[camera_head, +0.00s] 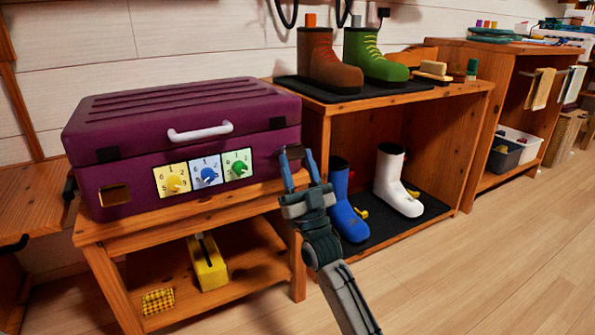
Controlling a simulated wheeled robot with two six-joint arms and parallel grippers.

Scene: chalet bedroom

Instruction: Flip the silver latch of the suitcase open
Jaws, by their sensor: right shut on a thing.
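The purple suitcase (185,138) lies closed on a low wooden bench. Its front bears a white handle (200,132), a gold plate (115,195) and three dials: yellow (173,181), blue (208,173) and green (238,166). The small silver latch (293,151) is at the suitcase's right front corner, partly hidden by my fingers. My right gripper (297,165) reaches up from below, its blue-grey fingers on either side of the latch and shut on it. I cannot tell the latch's exact angle. My left gripper is not in view.
The wooden bench (90,232) has a lower shelf with a yellow box (207,263) and a checked yellow item (158,301). Right of it stands an open shoe rack (455,150) with several boots, close to my right arm. The floor (470,270) at the right is clear.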

